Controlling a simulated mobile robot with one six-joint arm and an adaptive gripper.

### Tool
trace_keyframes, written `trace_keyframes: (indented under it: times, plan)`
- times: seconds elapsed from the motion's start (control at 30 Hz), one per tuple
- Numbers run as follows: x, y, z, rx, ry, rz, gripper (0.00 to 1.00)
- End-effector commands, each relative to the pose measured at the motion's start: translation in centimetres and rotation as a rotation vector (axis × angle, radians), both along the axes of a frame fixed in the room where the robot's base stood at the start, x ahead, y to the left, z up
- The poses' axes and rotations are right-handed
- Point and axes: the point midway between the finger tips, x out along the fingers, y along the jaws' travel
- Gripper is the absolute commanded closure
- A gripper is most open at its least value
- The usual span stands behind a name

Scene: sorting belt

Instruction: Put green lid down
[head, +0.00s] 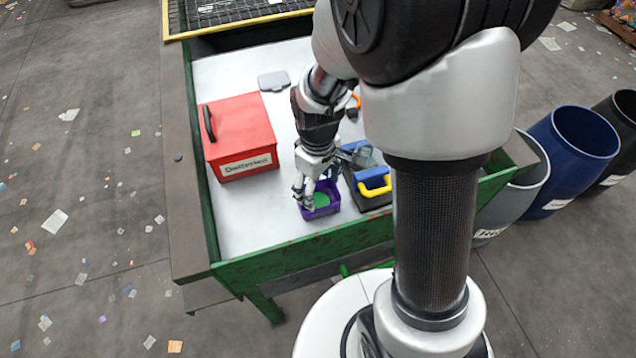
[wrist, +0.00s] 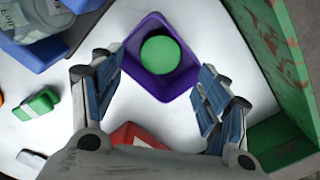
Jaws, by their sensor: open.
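The green lid (wrist: 160,54) is a round disc lying inside a small purple bin (wrist: 188,77) in the wrist view. In the head view the lid (head: 320,198) shows as a small green patch in the purple bin (head: 325,212) near the front edge of the belt table. My gripper (wrist: 160,90) is open, with its blue-padded fingers apart and nothing between them. In the head view my gripper (head: 305,198) hangs at the bin and hides part of it. I cannot tell how far the fingertips are above the lid.
A red box (head: 240,135) with a black handle stands left on the white surface. A blue and black item with a yellow handle (head: 374,185) lies right of the bin. A green side wall (head: 300,245) edges the table. A grey flat piece (head: 273,81) lies farther back.

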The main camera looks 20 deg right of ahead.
Motion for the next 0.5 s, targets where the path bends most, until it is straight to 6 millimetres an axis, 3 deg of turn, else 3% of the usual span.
trace_keyframes:
  times: [0.27,0.5]
  plan:
    - [0.0,0.0,0.5,0.000,-0.001,0.000,0.31]
    - [0.1,0.0,4.7,0.000,-0.006,0.000,0.31]
